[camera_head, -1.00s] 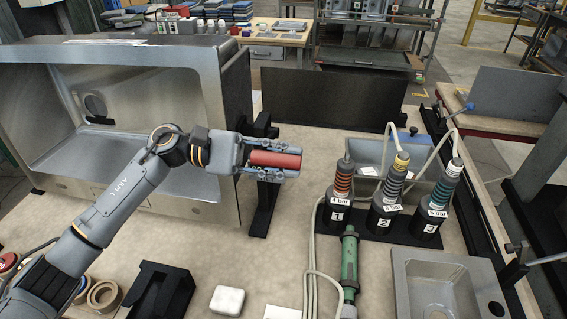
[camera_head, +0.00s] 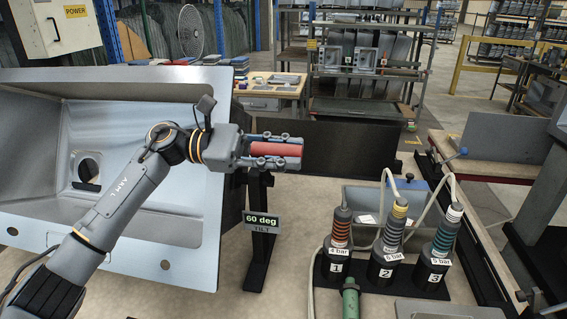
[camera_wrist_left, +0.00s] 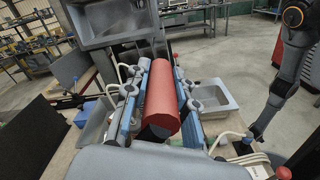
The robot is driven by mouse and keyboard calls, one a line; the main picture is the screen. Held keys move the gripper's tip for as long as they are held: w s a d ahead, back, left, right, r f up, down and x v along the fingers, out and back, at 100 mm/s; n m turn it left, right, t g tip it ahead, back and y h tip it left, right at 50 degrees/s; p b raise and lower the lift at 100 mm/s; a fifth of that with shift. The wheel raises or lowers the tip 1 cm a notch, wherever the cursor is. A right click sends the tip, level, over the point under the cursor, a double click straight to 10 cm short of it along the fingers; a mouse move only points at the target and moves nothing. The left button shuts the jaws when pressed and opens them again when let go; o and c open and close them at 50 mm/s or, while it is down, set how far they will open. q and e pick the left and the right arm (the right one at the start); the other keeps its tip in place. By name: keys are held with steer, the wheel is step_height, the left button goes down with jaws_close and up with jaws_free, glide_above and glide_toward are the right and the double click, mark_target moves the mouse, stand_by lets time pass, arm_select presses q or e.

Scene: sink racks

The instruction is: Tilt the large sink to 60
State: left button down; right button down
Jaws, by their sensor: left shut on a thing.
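The large sink (camera_head: 150,235) is a steel basin at the left of the head view, tilted up with its open side and round drain hole facing me. A sign (camera_head: 261,222) beside it reads "60 deg TILT". It hangs by a black stand (camera_head: 258,262). My left gripper (camera_head: 283,149) is shut on the red handle (camera_head: 275,148) to the right of the sink. In the left wrist view the red handle (camera_wrist_left: 157,100) lies between the two fingers. My left forearm hides part of the sink. My right gripper is not visible in the head view.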

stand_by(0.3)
arm_select(q)
steer(key=c, duration=1.1)
jaws_free()
steer(key=shift+a, duration=0.1)
steer(key=a, duration=0.4)
steer(key=w+a, duration=0.1)
steer(key=a, duration=0.2)
steer(key=w+a, duration=0.1)
steer(key=a, duration=0.3)
steer(key=shift+w+a, duration=0.15)
steer(key=shift+a, duration=0.2)
